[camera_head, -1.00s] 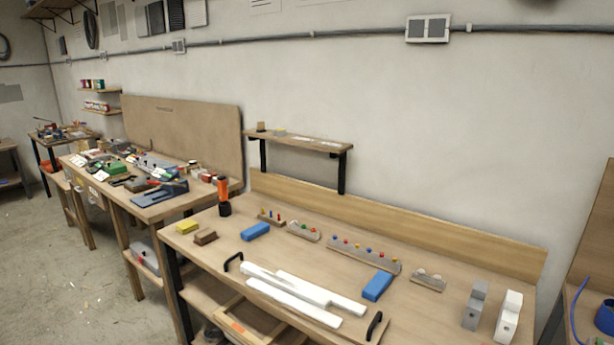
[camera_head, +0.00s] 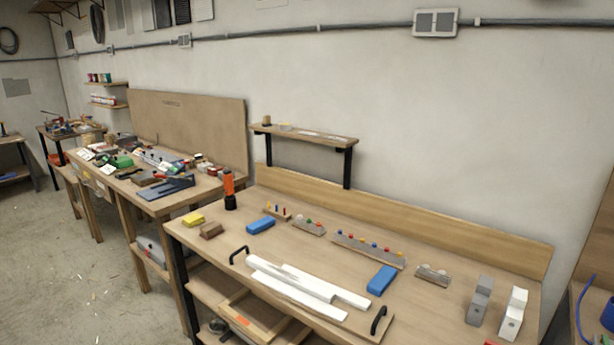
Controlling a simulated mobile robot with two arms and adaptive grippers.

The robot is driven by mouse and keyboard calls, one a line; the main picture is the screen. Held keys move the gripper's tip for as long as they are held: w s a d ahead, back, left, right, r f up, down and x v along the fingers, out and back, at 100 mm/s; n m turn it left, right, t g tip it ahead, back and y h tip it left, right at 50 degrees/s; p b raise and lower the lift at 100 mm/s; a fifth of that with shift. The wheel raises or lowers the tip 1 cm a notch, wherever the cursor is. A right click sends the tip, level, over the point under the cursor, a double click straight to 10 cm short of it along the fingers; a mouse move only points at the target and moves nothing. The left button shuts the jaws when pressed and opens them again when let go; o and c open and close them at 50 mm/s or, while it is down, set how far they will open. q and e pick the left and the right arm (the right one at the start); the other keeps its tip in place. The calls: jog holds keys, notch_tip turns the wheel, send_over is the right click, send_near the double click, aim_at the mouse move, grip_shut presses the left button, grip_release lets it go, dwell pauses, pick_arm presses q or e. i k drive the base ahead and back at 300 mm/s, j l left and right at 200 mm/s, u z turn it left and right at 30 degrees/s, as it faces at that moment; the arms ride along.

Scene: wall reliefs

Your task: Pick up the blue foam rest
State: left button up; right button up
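Two blue blocks that look like foam rests lie on the near workbench (camera_head: 215,258). One blue foam rest (camera_head: 261,225) lies toward the back left, right of the orange and black tool. The other blue foam rest (camera_head: 381,280) lies right of the white bars, near the row of coloured pins. Both lie flat, with nothing on top of them. Neither of my grippers shows in the head view, so I cannot see their state.
White bars (camera_head: 300,288) lie on a board with black handles. An orange tool (camera_head: 229,188), a yellow block (camera_head: 193,219), a brown block (camera_head: 211,231) and grey (camera_head: 479,300) and white (camera_head: 511,314) blocks stand around. A small raised shelf (camera_head: 305,136) is behind.

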aim_at(260, 225)
jog(key=z, duration=0.25)
jog(key=i+j+z, duration=0.15)
jog(key=j+z, duration=0.25)
jog(key=i+j+z, duration=0.1)
jog(key=j+z, duration=0.7)
jog(key=i+l, duration=0.05)
